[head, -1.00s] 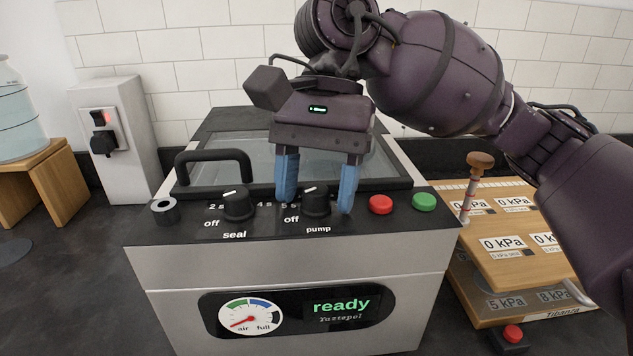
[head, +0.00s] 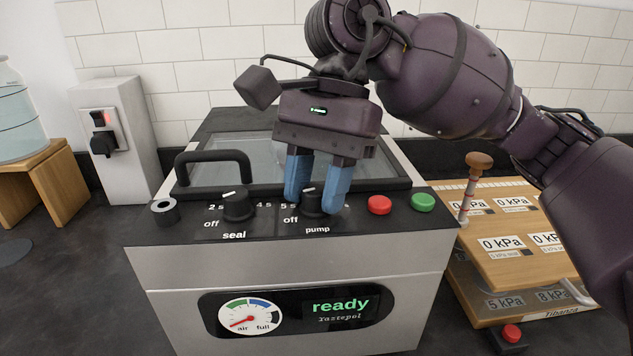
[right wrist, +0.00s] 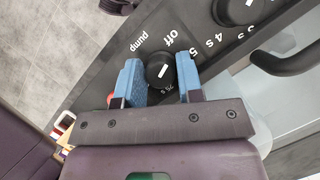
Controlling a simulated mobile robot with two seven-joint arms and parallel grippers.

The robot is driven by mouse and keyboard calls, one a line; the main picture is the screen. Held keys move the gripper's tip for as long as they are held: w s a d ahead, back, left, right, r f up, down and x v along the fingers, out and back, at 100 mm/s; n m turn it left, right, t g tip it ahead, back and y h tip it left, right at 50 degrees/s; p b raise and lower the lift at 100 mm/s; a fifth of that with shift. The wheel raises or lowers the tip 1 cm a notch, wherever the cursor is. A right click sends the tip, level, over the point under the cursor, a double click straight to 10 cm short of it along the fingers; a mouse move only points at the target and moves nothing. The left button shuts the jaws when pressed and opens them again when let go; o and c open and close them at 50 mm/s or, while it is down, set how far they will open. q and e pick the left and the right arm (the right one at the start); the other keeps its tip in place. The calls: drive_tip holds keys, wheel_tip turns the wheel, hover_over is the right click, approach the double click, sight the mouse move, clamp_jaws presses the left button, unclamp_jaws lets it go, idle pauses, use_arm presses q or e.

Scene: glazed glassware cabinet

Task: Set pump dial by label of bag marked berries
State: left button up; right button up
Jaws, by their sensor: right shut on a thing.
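The pump dial (head: 311,203) is a black knob with a white mark, on the dark top panel of the packing machine (head: 290,265). Its mark points roughly up in the head view. My right gripper (head: 314,207) has its two blue fingers on either side of this dial and is shut on it. The right wrist view also shows the dial (right wrist: 160,72) between the fingers, near the "off" and "pump" lettering. No bag marked berries shows in either view. My left gripper is not in view.
The seal dial (head: 237,205) stands left of the pump dial. A red button (head: 379,205) and a green button (head: 423,202) are to its right. The lid handle (head: 213,166) is behind. The screen (head: 341,303) reads "ready". A wooden board (head: 520,245) with kPa labels stands at right.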

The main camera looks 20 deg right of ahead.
drive_tip(key=m+t, duration=0.1)
drive_tip(key=m, duration=0.1)
drive_tip(key=m+t+p, duration=0.1)
drive_tip(key=m, duration=0.2)
drive_tip(key=shift+s+r+y, duration=0.1)
drive_tip(key=shift+y, duration=0.3)
drive_tip(key=shift+m+t, duration=0.4)
drive_tip(key=shift+m, duration=0.8)
drive_tip(key=o, duration=0.9)
drive_tip(key=shift+d+r, duration=0.15)
drive_tip(key=shift+r, duration=0.2)
drive_tip(key=p+v, duration=0.1)
drive_tip(key=v, duration=0.9)
drive_tip(key=shift+d, duration=0.15)
